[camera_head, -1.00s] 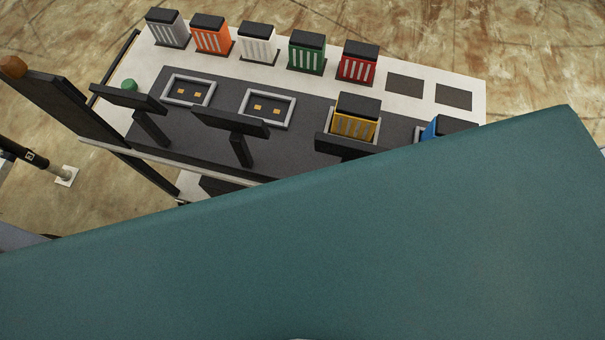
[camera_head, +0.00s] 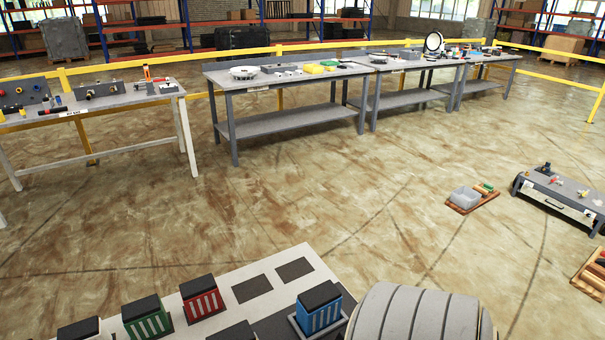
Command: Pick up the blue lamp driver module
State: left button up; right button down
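The blue lamp driver module (camera_head: 320,314) has a black top and pale vertical slots. It sits upright in a light grey frame on the dark part of the panel, near the bottom edge of the head view. A large grey ribbed rounded shape (camera_head: 420,315) stands just right of it; I cannot tell what it is. Neither of my grippers is in view.
Red (camera_head: 202,298) and green (camera_head: 147,317) modules stand left of the blue one, with two empty dark pads (camera_head: 294,269) behind it. Workbenches (camera_head: 290,95) line the yellow rail (camera_head: 180,57). A low grey unit (camera_head: 560,200) stands at right.

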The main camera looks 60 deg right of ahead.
aim_at(318, 308)
jog(key=j+z, duration=0.1)
jog(key=z, duration=0.25)
jog(key=j+z, duration=0.1)
jog(key=z, duration=0.65)
jog(key=k+j, duration=0.05)
